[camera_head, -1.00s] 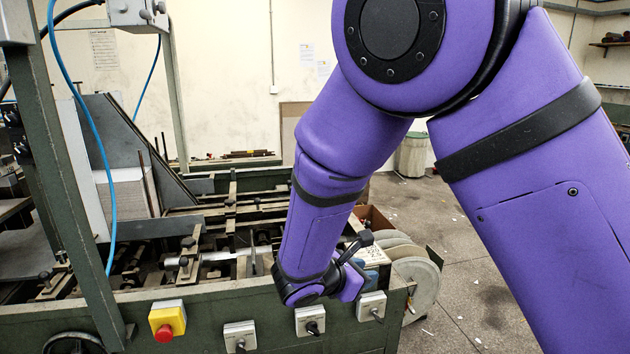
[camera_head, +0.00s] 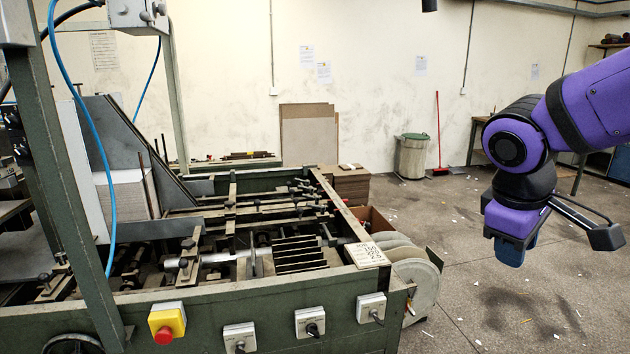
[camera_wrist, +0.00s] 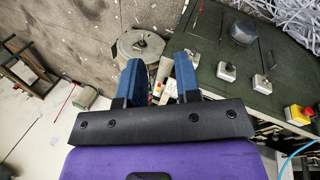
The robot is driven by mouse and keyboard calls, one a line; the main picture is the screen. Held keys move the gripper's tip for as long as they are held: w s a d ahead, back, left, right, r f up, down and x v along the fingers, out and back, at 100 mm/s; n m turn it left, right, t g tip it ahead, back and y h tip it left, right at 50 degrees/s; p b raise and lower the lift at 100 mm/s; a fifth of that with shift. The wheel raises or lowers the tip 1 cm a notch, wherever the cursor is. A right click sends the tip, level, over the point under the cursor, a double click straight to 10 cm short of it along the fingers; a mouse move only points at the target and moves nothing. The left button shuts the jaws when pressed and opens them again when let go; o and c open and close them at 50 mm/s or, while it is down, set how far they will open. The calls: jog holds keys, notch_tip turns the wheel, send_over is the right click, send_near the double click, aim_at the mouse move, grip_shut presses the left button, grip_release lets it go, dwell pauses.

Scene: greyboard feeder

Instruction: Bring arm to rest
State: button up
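My gripper (camera_head: 512,255) hangs at the right in the head view, pointing down over open floor, to the right of the machine and clear of it. Its blue fingers look merged from this side. In the wrist view my gripper (camera_wrist: 158,62) shows two blue fingers standing apart with nothing held between them. My purple arm comes in from the right edge of the head view, bent at a joint above the gripper.
The green greyboard feeder (camera_head: 250,310) fills the left and middle, with a red stop button (camera_head: 164,335) and several switch boxes on its front. White discs (camera_head: 415,275) stand at its right end. A bin (camera_head: 411,156) and red broom (camera_head: 438,130) stand by the wall.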

jog(key=s+r+m+t+y, duration=0.1)
jog(key=s+r+m, duration=0.1)
jog(key=s, duration=0.3)
jog(key=s+d+r+m+t+y, duration=0.1)
jog(key=s+r+m+t+y, duration=0.1)
jog(key=s+r+m, duration=0.1)
jog(key=shift+s+m, duration=0.9)
jog(key=shift+s, duration=0.2)
